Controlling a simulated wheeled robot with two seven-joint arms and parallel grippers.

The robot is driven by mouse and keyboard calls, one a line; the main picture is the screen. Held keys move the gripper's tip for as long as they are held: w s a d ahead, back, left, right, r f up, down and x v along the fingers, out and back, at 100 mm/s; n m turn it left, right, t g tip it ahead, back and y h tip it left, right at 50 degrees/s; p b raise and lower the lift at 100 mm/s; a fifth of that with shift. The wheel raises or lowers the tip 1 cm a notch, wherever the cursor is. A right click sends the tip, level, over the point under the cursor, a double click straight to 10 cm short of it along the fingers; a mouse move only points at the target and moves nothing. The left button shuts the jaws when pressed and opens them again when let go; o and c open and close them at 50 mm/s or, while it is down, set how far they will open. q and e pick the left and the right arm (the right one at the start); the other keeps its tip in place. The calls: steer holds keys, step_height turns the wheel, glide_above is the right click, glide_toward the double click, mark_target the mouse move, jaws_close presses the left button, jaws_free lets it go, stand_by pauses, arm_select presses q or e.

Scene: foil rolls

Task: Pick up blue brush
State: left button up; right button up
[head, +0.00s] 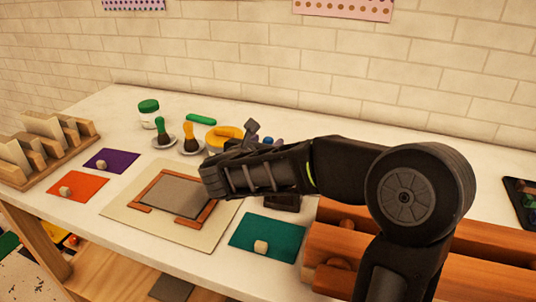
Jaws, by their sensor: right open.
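A small patch of blue (268,141), which looks like the top of the blue brush, shows just behind my right arm; the rest is hidden. A green brush (162,126) and an orange brush (189,133) stand upright on small saucers to its left. My right gripper (251,136) is open, beside the blue patch at the far side of my forearm. Most of it is hidden by the forearm, and I cannot tell whether it touches the brush. My left gripper is not in view.
A yellow bowl (214,147), a green-lidded jar (149,117) and a green roll (201,119) are near the back. A framed board (142,226) lies in the middle, with purple, orange and teal sheets (255,234) around it. A wooden rack (35,168) stands left.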

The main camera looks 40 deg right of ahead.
steer(key=p+x, duration=0.1)
steer(key=x, duration=0.4)
steer(key=shift+f, duration=0.2)
stand_by(0.3)
jaws_close()
stand_by(0.4)
